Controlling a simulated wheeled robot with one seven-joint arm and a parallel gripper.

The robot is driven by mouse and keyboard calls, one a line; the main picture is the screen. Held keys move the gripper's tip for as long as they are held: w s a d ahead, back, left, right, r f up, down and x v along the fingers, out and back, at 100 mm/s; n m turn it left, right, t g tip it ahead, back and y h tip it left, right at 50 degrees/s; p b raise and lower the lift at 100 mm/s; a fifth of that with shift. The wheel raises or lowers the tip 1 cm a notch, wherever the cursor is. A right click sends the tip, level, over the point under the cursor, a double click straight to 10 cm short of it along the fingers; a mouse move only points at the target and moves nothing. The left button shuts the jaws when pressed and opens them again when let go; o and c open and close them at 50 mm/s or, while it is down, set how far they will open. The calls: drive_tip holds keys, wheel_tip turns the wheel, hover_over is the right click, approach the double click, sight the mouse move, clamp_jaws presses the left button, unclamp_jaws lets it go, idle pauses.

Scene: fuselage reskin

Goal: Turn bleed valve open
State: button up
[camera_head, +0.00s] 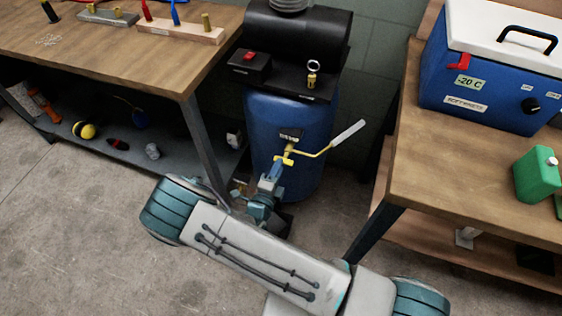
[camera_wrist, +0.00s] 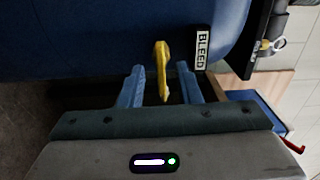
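The blue tank (camera_head: 283,115) stands on the floor between two benches, with a small dark label on its front. The yellow bleed valve (camera_head: 287,158) sticks out below that label, and a yellow rod with a white grip (camera_head: 348,132) runs out to its right. My gripper (camera_head: 272,174) is right at the valve. In the wrist view, my open blue fingers (camera_wrist: 160,84) stand on either side of a yellow valve part (camera_wrist: 162,65), with a gap on both sides. The BLEED label (camera_wrist: 201,47) is beside the right finger. The white grip is not visible in the wrist view.
A black unit with a red switch (camera_head: 250,56) and a brass ring fitting (camera_head: 313,72) sits on top of the tank. A wooden bench (camera_head: 150,60) is left. Another bench (camera_head: 440,170) at right holds a blue cooler (camera_head: 480,80) and a green canister (camera_head: 537,175).

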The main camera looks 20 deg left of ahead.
drive_tip(key=s, duration=1)
drive_tip(key=shift+a, duration=0.35)
